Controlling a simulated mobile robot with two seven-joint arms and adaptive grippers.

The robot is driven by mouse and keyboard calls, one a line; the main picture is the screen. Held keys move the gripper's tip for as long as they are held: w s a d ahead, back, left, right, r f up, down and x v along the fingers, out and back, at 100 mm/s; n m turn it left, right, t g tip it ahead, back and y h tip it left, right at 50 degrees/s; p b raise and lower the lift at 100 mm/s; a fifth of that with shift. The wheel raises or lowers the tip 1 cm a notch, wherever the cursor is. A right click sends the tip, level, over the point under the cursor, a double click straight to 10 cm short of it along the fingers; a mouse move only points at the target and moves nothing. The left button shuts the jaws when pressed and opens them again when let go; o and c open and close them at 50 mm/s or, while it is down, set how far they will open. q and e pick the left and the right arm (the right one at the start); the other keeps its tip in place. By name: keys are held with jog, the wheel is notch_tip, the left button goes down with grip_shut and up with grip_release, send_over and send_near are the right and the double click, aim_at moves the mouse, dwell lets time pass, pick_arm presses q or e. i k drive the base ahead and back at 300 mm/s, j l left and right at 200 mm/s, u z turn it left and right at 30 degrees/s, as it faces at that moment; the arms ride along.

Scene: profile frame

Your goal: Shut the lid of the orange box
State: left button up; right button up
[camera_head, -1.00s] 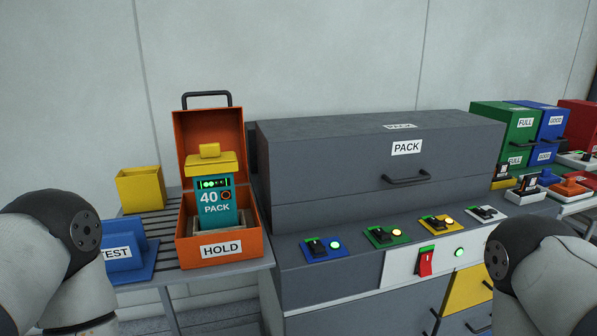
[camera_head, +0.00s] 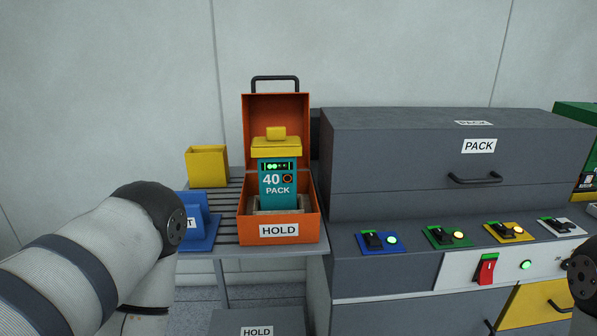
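The orange box (camera_head: 309,232) stands on a slatted side table, with a "HOLD" label on its front. Its lid (camera_head: 277,110) is up, standing upright at the back, with a dark handle (camera_head: 275,79) on top. Inside sits a teal pack (camera_head: 277,187) marked "40 PACK", with a yellow top (camera_head: 276,146) and green lights; it rises above the box's rim. My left arm comes in from the left, in front of the table and left of the box. My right arm barely shows at the right edge. Neither gripper is in view.
A yellow open bin (camera_head: 207,166) and a blue "TEST" block (camera_head: 200,222) stand left of the box. A large grey "PACK" cabinet (camera_head: 400,150) stands close on the right, with several switches along its front ledge. Wall behind.

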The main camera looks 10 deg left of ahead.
aim_at(290, 110)
jog(key=i+j+u, duration=0.25)
jog(key=i, duration=0.25)
jog(key=i+u, duration=0.3)
jog(key=i, duration=0.2)
jog(key=k+j+z, duration=0.2)
jog(key=j, duration=0.2)
jog(key=k+j+z, duration=0.25)
jog(key=j, duration=0.15)
jog(key=k+j+z, duration=0.2)
jog(key=j, duration=0.15)
jog(key=j+z, duration=0.35)
jog(key=j, duration=0.35)
jog(key=j+z, duration=0.35)
jog(key=j, duration=0.35)
jog(key=i+j+z, duration=0.15)
jog(key=j, duration=0.15)
jog(key=i+j+z, duration=0.15)
jog(key=j, duration=0.2)
jog(key=i+j+z, duration=0.2)
jog(key=j+z, duration=0.15)
jog(key=j, duration=0.3)
jog(key=k+l+z, duration=0.1)
jog(key=k+z, duration=0.15)
jog(key=k, duration=0.15)
jog(key=i+l, duration=0.25)
jog(key=i, duration=0.1)
